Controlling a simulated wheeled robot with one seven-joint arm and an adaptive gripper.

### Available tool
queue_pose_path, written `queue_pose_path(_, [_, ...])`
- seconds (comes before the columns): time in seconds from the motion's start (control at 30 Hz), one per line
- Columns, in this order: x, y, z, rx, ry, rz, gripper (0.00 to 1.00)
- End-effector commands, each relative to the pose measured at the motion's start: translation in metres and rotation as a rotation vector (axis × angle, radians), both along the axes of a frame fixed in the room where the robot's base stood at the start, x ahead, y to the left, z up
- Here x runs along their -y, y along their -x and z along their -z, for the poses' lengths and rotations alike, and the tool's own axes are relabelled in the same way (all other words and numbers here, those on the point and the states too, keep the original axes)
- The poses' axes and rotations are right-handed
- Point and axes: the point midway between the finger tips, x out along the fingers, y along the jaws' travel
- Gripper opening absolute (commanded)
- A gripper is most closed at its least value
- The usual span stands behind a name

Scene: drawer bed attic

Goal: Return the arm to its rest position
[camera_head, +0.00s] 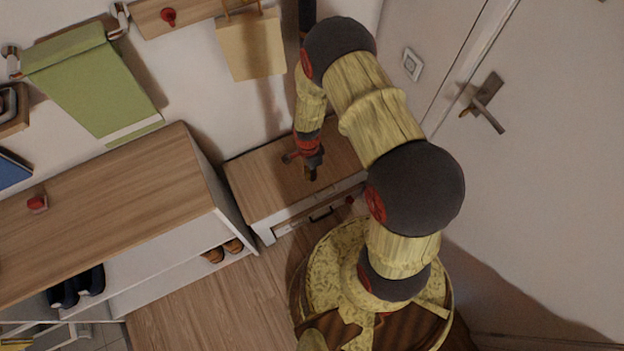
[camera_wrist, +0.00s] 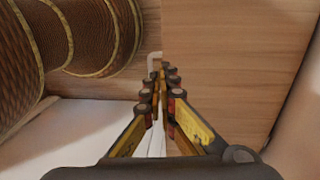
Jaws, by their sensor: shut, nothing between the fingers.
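My arm rises from my round base and bends over toward the wall in the head view. My gripper (camera_head: 313,172) hangs at its end, pointing down over the small wooden-topped drawer cabinet (camera_head: 262,186). The wrist view shows my gripper (camera_wrist: 160,72) with its fingers together and nothing between them. A wooden surface (camera_wrist: 235,60) lies beyond the fingertips there. Whether the gripper touches the cabinet top cannot be told. The cabinet's drawer front (camera_head: 290,228) with a dark handle faces my base.
A larger wooden-topped bench (camera_head: 100,215) with shoes (camera_head: 222,251) beneath stands at left. A green cloth (camera_head: 90,80) and a tan bag (camera_head: 250,45) hang on the wall above. A white door (camera_head: 550,130) with a handle (camera_head: 483,103) is at right. Open floor (camera_head: 210,310) lies in front.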

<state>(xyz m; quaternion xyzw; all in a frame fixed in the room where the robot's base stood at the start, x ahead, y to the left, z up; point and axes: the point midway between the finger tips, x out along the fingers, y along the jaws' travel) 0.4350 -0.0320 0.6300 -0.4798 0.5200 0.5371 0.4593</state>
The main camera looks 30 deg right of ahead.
Motion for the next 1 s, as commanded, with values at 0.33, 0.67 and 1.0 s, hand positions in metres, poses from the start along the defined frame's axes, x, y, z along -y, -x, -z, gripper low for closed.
queue_pose_path(0.33, [0.000, 0.000, -0.019, -0.001, 0.000, 0.000, 0.00])
queue_pose_path(0.67, [0.000, 0.006, -0.020, -0.023, -0.019, -0.140, 0.00])
queue_pose_path(1.0, [-0.005, 0.066, -0.083, -0.173, -0.159, -0.698, 0.00])
